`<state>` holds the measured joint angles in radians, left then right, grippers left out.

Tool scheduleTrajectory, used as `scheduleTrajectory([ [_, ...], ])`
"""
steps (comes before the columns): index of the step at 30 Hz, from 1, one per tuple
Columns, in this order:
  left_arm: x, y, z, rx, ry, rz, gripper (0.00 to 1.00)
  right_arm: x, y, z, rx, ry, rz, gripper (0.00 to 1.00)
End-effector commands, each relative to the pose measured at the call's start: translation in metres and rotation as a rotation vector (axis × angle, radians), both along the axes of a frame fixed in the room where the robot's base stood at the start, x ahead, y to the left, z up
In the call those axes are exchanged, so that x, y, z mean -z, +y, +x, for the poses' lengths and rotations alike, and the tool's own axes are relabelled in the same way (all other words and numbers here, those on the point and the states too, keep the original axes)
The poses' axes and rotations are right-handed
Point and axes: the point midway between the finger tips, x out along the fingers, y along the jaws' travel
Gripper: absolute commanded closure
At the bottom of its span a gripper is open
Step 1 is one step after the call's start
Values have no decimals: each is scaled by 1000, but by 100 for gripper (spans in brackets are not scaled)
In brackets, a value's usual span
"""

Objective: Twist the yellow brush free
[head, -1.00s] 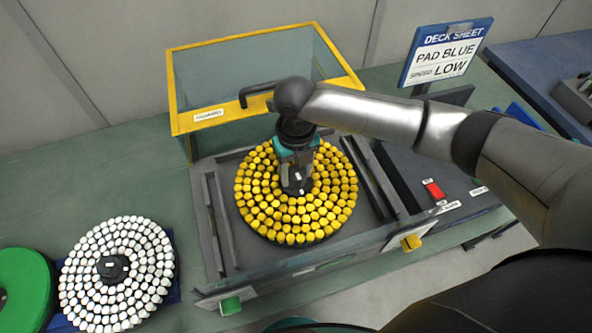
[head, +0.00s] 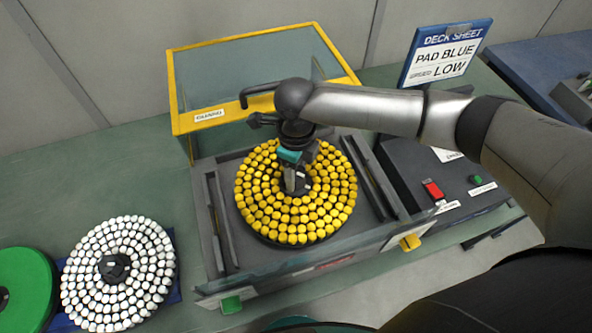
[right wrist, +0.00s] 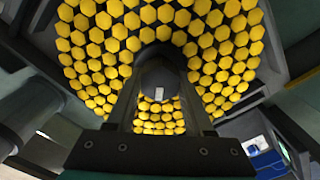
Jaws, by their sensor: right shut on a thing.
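The yellow brush (head: 262,206), a round disc of yellow tufts, sits flat in the grey chassis bay (head: 216,228). My right gripper (head: 296,186) reaches down over its centre and is shut on the dark centre hub. The right wrist view shows the hub (right wrist: 158,84) between the two fingers, with the yellow tufts (right wrist: 90,50) all around it. I cannot tell whether the brush is loose from its mount. My left gripper is not in view.
A yellow-framed clear guard (head: 262,58) stands raised behind the bay. A white brush (head: 135,300) and a green pad (head: 22,285) lie at left. A box with a red switch (head: 433,190) and a deck sheet sign (head: 445,52) are at right.

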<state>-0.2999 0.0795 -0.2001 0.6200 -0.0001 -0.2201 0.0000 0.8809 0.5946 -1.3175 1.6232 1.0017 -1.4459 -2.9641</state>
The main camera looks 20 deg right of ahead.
Motion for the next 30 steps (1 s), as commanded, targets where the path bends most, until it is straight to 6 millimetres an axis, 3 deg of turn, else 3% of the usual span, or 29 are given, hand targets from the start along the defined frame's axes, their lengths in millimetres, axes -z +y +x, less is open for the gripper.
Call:
scheduleTrajectory([
  [6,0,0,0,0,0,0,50,1,-1,1,-4,-3,-3,100],
  [7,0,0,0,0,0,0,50,1,-1,1,-4,-3,-3,46],
  [15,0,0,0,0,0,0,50,1,-1,0,-3,-1,-1,15],
  [25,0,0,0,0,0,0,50,-2,0,0,-3,-1,0,13],
  [30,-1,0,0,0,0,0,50,-24,0,1,-3,-4,1,13],
])
